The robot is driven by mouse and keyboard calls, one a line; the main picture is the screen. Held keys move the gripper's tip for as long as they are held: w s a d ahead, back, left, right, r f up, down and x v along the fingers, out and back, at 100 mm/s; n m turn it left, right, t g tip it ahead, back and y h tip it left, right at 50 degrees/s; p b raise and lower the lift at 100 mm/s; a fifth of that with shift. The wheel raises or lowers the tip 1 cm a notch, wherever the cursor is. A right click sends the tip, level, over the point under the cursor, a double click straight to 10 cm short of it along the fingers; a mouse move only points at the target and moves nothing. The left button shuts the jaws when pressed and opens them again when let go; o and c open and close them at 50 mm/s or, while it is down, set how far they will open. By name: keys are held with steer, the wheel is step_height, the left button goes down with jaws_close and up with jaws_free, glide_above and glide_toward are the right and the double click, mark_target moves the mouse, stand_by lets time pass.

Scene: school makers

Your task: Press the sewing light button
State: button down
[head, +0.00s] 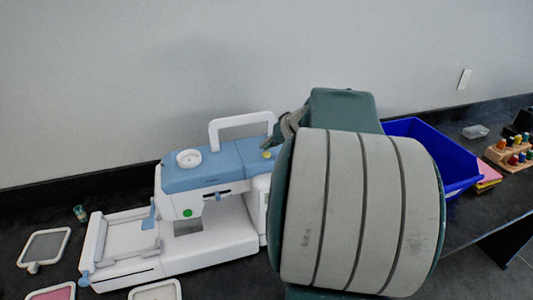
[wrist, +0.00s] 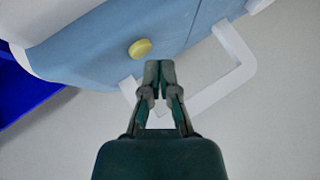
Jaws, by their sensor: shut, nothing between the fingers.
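A white and blue sewing machine (head: 215,172) stands on the dark counter, left of my arm. Its front carries a round green button (head: 187,213). A small yellow knob or button (head: 267,154) sits on its blue top near the right end. This yellow part also shows in the wrist view (wrist: 140,48), up and left of my fingertips. My gripper (wrist: 158,66) is shut and empty, with its tips close to the blue top and apart from the yellow part in the picture. Which button works the light cannot be told. In the head view my arm partly hides the gripper and the machine's right end.
The machine's white carry handle (head: 241,121) stands up at the back, near my gripper. A blue bin (head: 450,160) is right of my arm. Thread spools on a wooden rack (head: 512,156) stand farther right. Small framed hoops (head: 45,247) lie at the left.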

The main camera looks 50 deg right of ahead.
mark_target(267, 155)
steer(key=shift+r, duration=3)
steer(key=s+a+f+n+g, duration=0.1)
steer(key=a+f+n+g, duration=0.2)
steer(key=a, duration=1.5)
steer(key=s+a+f+n+h, duration=0.1)
steer(key=s+a+f+n, duration=0.3)
steer(key=s+a, duration=0.6)
step_height(267, 155, down, 2)
steer(key=a, duration=0.2)
steer(key=shift+a+f+n+g, duration=0.15)
steer(key=shift+a+n+g, duration=0.15)
steer(key=shift+a, duration=0.1)
steer(key=shift+s, duration=0.1)
